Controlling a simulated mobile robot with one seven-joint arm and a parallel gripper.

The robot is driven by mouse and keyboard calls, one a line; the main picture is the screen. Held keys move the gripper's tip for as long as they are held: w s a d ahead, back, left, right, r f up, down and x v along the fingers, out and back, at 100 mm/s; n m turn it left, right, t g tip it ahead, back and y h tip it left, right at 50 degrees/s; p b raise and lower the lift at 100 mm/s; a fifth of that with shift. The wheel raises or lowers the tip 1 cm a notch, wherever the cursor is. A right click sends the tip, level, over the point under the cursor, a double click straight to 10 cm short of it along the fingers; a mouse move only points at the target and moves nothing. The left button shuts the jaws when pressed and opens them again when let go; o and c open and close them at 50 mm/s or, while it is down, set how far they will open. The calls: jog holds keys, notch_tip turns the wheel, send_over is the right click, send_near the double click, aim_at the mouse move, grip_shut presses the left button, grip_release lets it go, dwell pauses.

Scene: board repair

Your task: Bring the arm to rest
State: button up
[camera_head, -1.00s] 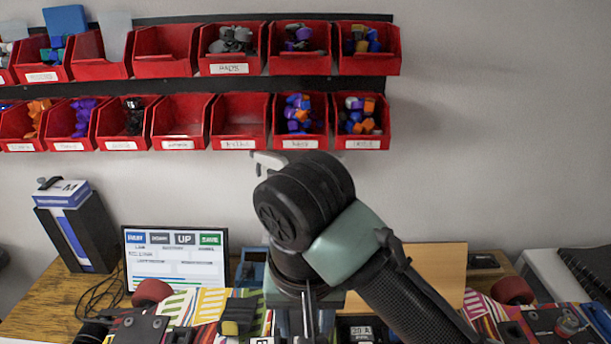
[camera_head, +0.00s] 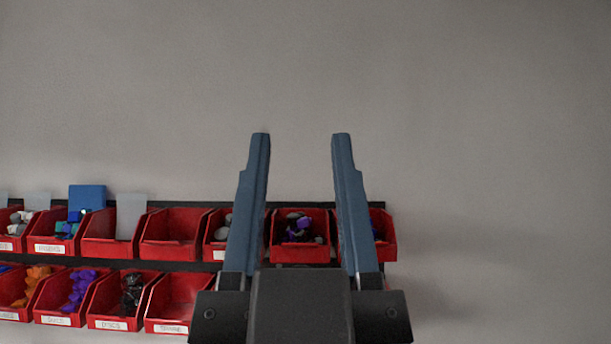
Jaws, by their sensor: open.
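My gripper (camera_head: 301,140) is raised in front of the wall, its two blue-grey fingers pointing up in the picture. The fingers are apart and nothing is between them but the view of the wall and bins behind. The dark gripper body (camera_head: 301,308) fills the bottom middle of the picture. The rest of my arm is out of view below.
Two rows of red bins (camera_head: 170,228) hang on the wall behind my gripper. Some hold small coloured parts; my gripper hides some of the bins at right. A blue sheet (camera_head: 87,197) stands in one bin. The wall (camera_head: 480,120) above and to the right is bare.

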jog(key=shift+s+d, duration=0.15)
jog(key=shift+d, duration=0.05)
jog(key=shift+r, duration=0.1)
